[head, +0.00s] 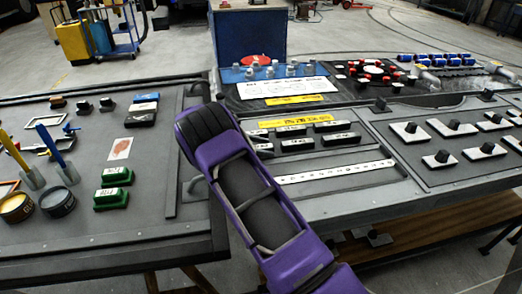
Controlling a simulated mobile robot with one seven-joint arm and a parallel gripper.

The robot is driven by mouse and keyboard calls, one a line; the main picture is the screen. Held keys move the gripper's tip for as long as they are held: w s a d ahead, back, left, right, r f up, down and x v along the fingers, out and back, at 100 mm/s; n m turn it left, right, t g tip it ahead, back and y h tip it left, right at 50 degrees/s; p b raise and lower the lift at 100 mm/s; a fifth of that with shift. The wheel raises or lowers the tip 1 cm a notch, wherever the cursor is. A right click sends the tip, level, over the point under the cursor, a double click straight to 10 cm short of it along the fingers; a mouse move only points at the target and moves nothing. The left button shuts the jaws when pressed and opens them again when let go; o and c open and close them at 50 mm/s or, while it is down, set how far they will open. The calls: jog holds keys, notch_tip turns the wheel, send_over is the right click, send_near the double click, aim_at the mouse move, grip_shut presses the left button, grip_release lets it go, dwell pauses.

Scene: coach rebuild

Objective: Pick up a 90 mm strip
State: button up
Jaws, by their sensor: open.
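Several short black pieces with white labels lie in two rows on the right-hand bench, one of them a black piece (334,139) in the front row. Their labels are too small to read, so I cannot tell which is a 90 mm strip. A yellow label (305,117) with unreadable print lies just behind them. A long white strip (336,172) with a row of dark marks lies in front of them. My purple arm crosses the middle of the view, and its dark ribbed end stands left of the black pieces. My gripper's fingers do not show.
The left bench (150,215) holds green blocks (112,198), tins (57,202) and tools. The right bench carries black-knobbed white plates (441,159), a blue mat (245,76) and red and blue parts behind. A blue cabinet (250,35) stands beyond. A raised edge runs beside my arm.

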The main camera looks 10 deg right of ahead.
grip_shut()
jog(key=shift+r, duration=0.1)
